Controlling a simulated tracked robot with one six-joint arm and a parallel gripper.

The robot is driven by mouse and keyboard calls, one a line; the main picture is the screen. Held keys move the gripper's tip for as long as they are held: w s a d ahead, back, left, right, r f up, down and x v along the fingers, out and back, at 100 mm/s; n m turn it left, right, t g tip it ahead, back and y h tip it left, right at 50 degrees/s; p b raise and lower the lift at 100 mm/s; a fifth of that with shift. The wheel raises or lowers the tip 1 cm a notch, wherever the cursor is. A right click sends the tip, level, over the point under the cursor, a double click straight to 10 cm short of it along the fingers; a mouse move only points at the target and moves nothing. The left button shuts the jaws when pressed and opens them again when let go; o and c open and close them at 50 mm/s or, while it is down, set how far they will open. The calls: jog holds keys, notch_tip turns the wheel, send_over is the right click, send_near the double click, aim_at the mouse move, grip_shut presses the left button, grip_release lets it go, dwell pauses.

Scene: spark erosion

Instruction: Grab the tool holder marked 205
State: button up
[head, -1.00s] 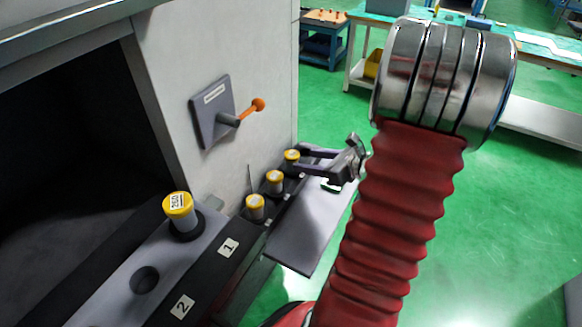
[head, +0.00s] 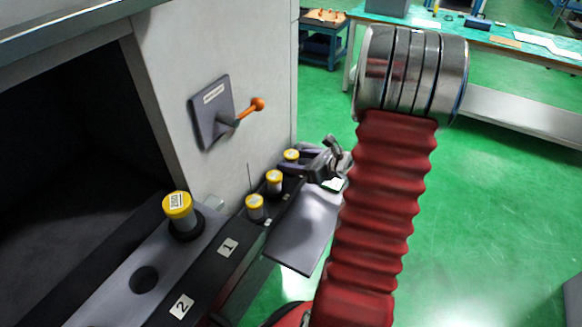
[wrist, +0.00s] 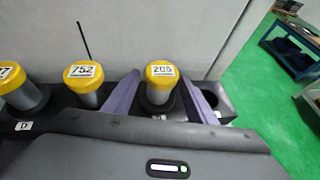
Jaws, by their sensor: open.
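The tool holder marked 205 (wrist: 160,86) is a grey cylinder with a yellow cap and a white label, upright in the rack in the wrist view. In the head view its yellow cap (head: 291,155) is the farthest of the three on the side rack. My gripper (wrist: 160,98) is open, with one purple-grey finger on each side of the 205 holder. I cannot tell whether the fingers touch it. In the head view my gripper (head: 306,163) is at the far end of the rack, partly hidden.
The holder marked 752 (wrist: 83,82) stands just left of my left finger, with another holder (wrist: 18,84) beyond it. An empty slot (wrist: 212,98) is on the right. A thin rod (wrist: 83,40) rises behind 752. An orange-knobbed lever (head: 257,104) sticks out from the wall.

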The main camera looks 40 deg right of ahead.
jog(key=shift+w+a+f, duration=0.1)
jog(key=shift+w+f, duration=0.15)
jog(key=shift+w, duration=0.2)
grip_shut()
dwell(0.6)
jog(key=shift+r, duration=0.1)
jog(key=shift+r, duration=5)
